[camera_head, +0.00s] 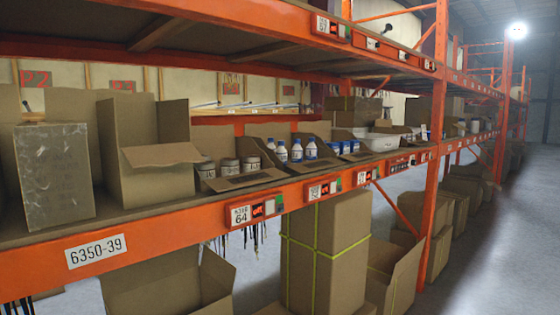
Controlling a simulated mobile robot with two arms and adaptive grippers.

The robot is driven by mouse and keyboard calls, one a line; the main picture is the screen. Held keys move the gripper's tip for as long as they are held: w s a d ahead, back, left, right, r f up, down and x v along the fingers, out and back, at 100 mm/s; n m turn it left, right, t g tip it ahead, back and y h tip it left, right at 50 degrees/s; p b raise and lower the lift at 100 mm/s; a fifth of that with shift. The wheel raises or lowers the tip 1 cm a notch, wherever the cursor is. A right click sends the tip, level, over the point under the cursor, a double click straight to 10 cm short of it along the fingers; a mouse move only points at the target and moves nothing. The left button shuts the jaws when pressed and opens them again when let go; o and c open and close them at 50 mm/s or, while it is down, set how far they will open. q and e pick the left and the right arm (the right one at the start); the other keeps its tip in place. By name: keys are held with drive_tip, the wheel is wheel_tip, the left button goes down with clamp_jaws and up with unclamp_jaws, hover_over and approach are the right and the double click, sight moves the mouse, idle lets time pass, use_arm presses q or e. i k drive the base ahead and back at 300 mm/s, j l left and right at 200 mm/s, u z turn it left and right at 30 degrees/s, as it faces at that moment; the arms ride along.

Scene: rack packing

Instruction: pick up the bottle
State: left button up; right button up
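Several white bottles with blue caps stand upright on the orange rack's middle shelf. Three are in a row in an open-front cardboard bin: a left one (282,152), a middle one (297,151) and a right one (311,149). Smaller blue-and-white containers (345,148) stand in the bin to their right. Which bottle is meant cannot be told. Neither of my grippers is in view.
Grey jars (229,169) stand left of the bottles. An open cardboard box (150,155) and a grey block-like box (53,175) are further left. The orange shelf beam (160,236) runs along the front, with the upper shelf (200,45) overhead. Tall strapped cartons (325,255) stand below. The aisle floor (500,250) at right is clear.

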sight(296, 152)
drive_tip(key=i+l, duration=0.2)
drive_tip(key=l, duration=0.15)
drive_tip(key=i+l+u, duration=0.1)
drive_tip(key=i+l, duration=0.3)
drive_tip(key=l, duration=0.25)
drive_tip(key=i+l, duration=0.2)
drive_tip(key=l, duration=0.15)
drive_tip(key=u, duration=0.05)
